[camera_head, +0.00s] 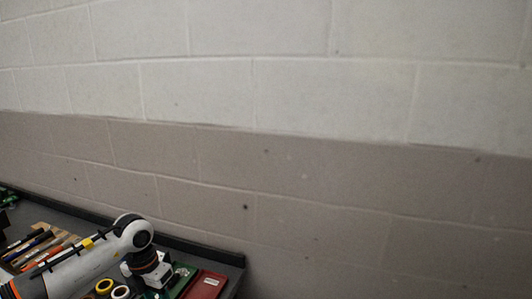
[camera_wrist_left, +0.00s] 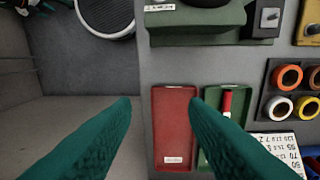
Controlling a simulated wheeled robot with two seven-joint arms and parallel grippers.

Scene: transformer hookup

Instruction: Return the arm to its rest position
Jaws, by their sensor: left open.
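My left arm (camera_head: 85,268) comes in from the lower left in the head view, its wrist bent down over the bench. In the left wrist view my left gripper (camera_wrist_left: 161,102) shows two teal fingers spread wide with nothing held between them. A red tray (camera_wrist_left: 173,127) lies below and between the fingertips, and a green tray (camera_wrist_left: 239,100) with a red-handled item lies just right of it, partly behind the right finger. My right gripper is in neither view.
The bench (camera_head: 200,245) has a dark raised back edge against a block wall (camera_head: 300,190). Colored tape rolls (camera_wrist_left: 281,107) sit right of the trays, near a printed card (camera_wrist_left: 278,146). A green machine base (camera_wrist_left: 205,32) stands beyond the trays. Several hand tools (camera_head: 40,245) lie left.

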